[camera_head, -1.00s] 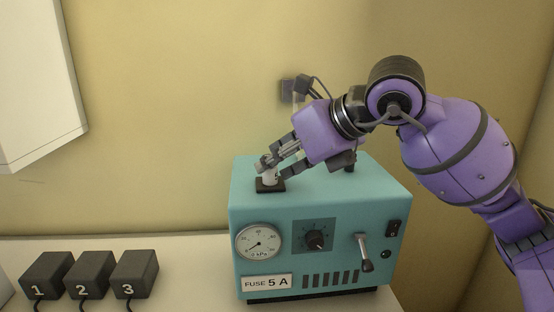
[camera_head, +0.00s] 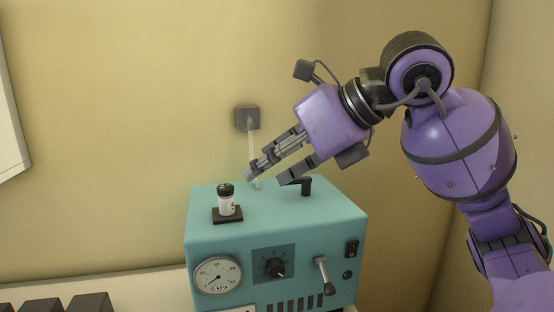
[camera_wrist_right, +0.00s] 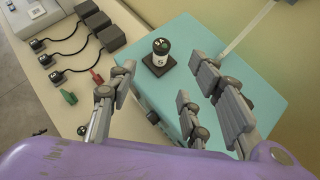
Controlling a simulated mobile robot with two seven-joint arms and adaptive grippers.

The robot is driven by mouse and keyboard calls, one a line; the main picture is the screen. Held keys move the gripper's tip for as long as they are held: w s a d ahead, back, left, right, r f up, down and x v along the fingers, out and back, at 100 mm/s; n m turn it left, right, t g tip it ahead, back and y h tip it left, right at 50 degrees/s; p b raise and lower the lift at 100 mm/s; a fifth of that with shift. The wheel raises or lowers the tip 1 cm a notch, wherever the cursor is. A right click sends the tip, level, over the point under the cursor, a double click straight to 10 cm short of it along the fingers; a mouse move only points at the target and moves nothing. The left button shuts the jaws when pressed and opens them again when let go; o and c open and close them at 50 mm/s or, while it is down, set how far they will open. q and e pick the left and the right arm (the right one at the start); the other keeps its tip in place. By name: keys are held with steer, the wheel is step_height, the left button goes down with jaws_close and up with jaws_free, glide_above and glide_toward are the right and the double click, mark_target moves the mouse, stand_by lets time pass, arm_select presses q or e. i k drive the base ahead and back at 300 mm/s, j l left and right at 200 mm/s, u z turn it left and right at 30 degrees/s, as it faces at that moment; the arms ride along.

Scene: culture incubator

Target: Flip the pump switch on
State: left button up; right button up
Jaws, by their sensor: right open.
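The teal pump box (camera_head: 215,240) stands on the bench in the head view; its top shows in the right wrist view (camera_wrist_right: 185,40). A small dark rocker switch (camera_head: 352,249) is at the upper right of its front face. I cannot tell which way it is set. A lever (camera_head: 323,276) and a round knob (camera_head: 275,267) are left of it. A white vial with a black cap (camera_head: 226,201) stands upright in a dark square holder on top. My right gripper (camera_head: 270,177) is open and empty above the box top, apart from the vial. My left gripper is out of view.
A pressure gauge (camera_head: 218,275) is on the front face. A wall socket (camera_head: 247,118) with a pale cord is behind. Several black blocks (camera_wrist_right: 103,30) with cords lie on the bench.

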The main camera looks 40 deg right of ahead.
mark_target(352, 246)
steer(key=k+j, duration=0.85)
